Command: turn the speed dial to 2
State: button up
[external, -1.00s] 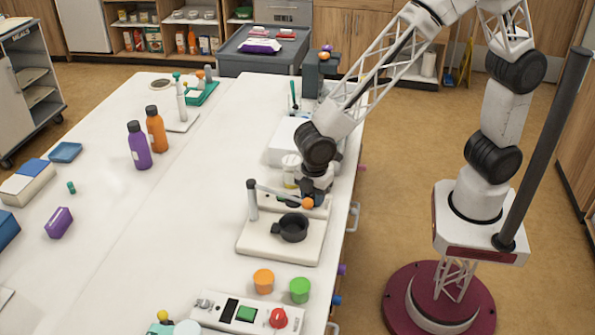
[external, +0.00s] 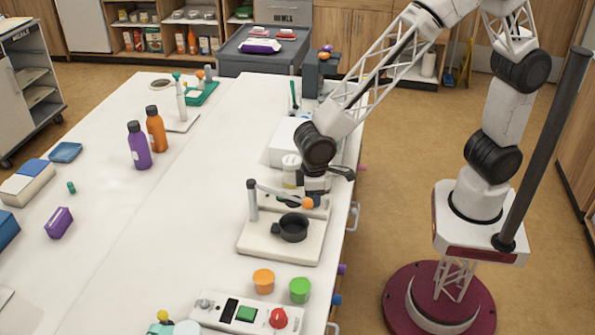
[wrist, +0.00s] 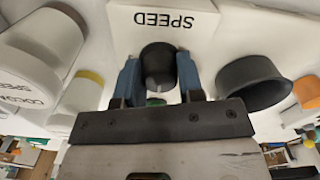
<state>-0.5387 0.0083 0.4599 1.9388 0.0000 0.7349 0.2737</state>
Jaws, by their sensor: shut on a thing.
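The speed dial (wrist: 158,66) is a dark round knob in the wrist view, beside a white panel (wrist: 122,40) lettered SPEED, which appears upside down. My gripper (wrist: 158,75) has its two blue fingers closed on either side of the knob. In the external view my gripper (external: 316,196) is low over the right side of the table, just behind the stand with the black cup. The dial is hidden there by my wrist.
A black cup (external: 293,228) on a white base and a lever with an orange ball (external: 307,203) stand close in front of my gripper. A white jar (external: 291,168) is close on its left. A control box (external: 247,314) and orange and green cups are nearer the camera.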

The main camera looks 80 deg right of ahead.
jog(key=m, duration=0.5)
jog(key=shift+m, duration=0.4)
jog(key=o, duration=0.9)
jog(key=shift+r, duration=0.1)
jog(key=shift+r, duration=3.8)
jog(key=shift+d, duration=0.1)
